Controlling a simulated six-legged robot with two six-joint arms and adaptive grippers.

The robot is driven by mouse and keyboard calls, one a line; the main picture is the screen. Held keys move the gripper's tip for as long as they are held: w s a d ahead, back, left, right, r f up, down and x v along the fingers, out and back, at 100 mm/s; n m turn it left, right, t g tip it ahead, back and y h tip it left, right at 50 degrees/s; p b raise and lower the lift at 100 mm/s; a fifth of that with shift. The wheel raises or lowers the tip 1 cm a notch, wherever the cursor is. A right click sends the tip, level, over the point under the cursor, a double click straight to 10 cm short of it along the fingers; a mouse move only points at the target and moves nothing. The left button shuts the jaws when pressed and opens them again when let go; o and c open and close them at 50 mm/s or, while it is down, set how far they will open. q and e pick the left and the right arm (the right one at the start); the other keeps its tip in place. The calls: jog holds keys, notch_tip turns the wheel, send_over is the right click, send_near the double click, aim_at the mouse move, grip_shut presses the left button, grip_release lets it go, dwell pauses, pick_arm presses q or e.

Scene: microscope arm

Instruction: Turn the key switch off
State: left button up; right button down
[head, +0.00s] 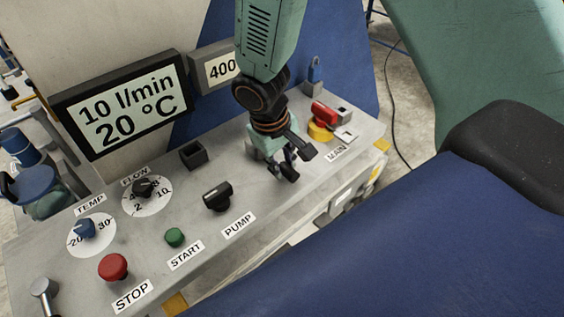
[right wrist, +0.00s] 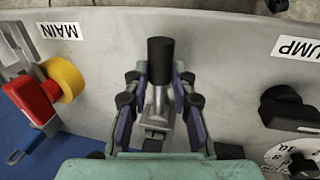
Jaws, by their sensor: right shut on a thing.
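The key switch (right wrist: 160,62) shows in the right wrist view as a black grip on a silver metal shaft, on the grey panel between the MAIN and PUMP labels. In the head view my right gripper (head: 290,160) reaches down to the panel, left of the MAIN switch. There the gripper largely hides the key switch, and I cannot tell its turn angle. My left gripper is not in view.
The red and yellow MAIN switch (head: 322,118) stands close to the right of my gripper. The black PUMP knob (head: 217,195), green START button (head: 174,237) and red STOP button (head: 113,267) lie to its left. A display (head: 122,105) reads 10 l/min, 20 °C.

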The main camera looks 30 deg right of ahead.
jog(key=shift+s+f, duration=0.1)
jog(key=shift+s, duration=0.05)
dwell(0.3)
jog(key=c, duration=1.1)
grip_release()
notch_tip(320, 180, up, 12)
jog(key=a, duration=0.2)
jog(key=shift+a, duration=0.25)
jog(key=shift+s, duration=0.1)
